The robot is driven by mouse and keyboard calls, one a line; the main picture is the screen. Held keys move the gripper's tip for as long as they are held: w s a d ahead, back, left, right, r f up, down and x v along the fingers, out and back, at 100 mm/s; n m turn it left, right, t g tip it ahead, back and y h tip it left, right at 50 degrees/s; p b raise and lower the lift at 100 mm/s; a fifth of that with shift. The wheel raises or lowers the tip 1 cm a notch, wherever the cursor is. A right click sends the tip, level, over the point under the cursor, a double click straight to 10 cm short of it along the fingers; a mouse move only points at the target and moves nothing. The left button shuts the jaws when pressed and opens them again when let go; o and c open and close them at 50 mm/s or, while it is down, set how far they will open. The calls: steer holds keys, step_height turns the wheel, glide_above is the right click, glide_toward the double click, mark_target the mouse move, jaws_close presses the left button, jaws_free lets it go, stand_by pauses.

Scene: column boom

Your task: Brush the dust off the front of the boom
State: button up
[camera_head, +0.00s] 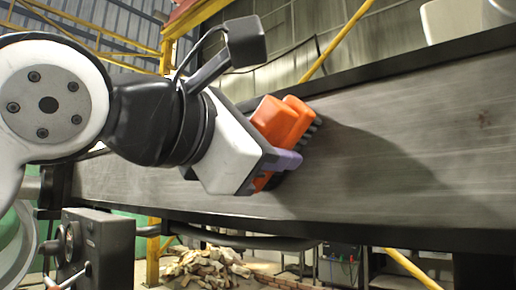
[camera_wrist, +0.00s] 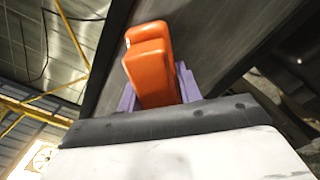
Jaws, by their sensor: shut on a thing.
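The boom (camera_head: 400,150) is a long dark grey beam crossing the camera_head view, with black edges along top and bottom. Its front face has pale, streaky marks that look like dust. My gripper (camera_head: 278,160) is in front of the boom's middle, its purple fingers shut on an orange brush (camera_head: 284,117). The brush's dark bristles (camera_head: 312,127) face the boom; I cannot tell if they touch it. In the camera_wrist view the orange brush (camera_wrist: 152,67) sits between the purple fingers, with the boom (camera_wrist: 215,45) behind it. The bristles are hidden there.
A dark control box with gauges (camera_head: 98,245) stands at lower left. Yellow frames (camera_head: 100,38) stand behind. The boom's face to the right of the brush is clear.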

steer(key=v, duration=0.6)
steer(key=shift+p, duration=0.3)
steer(key=shift+a, duration=0.1)
steer(key=shift+v, duration=1.45)
